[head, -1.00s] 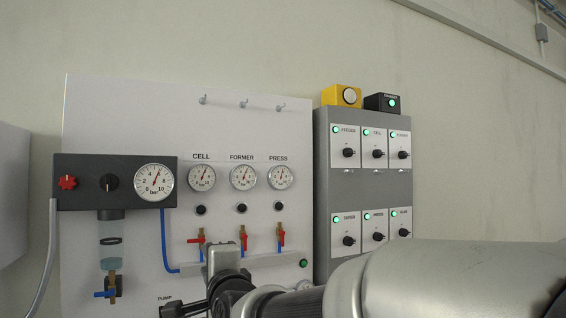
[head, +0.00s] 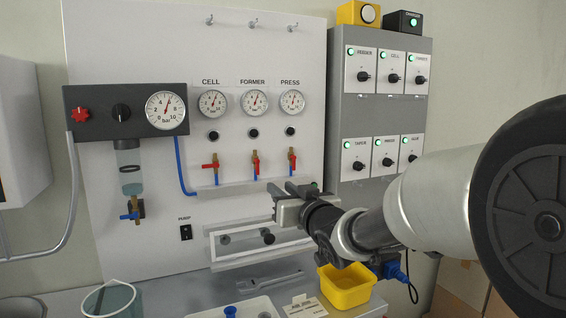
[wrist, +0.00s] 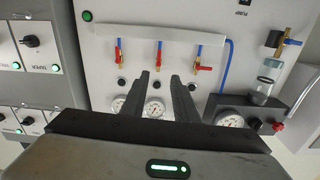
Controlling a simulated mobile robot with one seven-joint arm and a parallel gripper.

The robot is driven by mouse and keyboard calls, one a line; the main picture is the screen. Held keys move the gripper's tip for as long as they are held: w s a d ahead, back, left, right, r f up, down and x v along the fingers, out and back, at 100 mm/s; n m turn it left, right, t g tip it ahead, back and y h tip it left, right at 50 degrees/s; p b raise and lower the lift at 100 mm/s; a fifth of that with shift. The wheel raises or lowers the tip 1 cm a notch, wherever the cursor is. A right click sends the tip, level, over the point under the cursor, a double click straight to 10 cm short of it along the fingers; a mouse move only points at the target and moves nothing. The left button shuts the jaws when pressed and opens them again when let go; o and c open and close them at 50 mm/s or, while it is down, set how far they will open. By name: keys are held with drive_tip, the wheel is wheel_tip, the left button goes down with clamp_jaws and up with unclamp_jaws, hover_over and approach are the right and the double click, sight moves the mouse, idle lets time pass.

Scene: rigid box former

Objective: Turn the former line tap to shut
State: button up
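The former line tap (head: 255,164) is the middle one of three on the white panel, below the FORMER gauge (head: 254,102). Its red handle lies upright, in line with its pipe. It also shows in the upside-down wrist view (wrist: 158,54). The cell tap (head: 211,165) on its left has its red handle sideways; the press tap (head: 292,160) on its right has its handle upright. My gripper (head: 282,189) is in front of the panel, below and slightly right of the former tap. In the wrist view its two fingers (wrist: 159,75) are apart and empty, short of the tap.
A grey switch cabinet (head: 378,110) stands right of the panel. A regulator block (head: 95,128) with a large gauge is at the left. A yellow bin (head: 346,290) and a clear container (head: 108,300) sit on the bench below. The space before the taps looks free.

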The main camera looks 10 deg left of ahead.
approach(258, 170)
drive_tip(key=shift+n, duration=0.3)
drive_tip(key=x, duration=0.7)
drive_tip(key=shift+w+a, duration=0.15)
drive_tip(key=shift+w, duration=0.1)
drive_tip(key=shift+c, duration=0.2)
clamp_jaws()
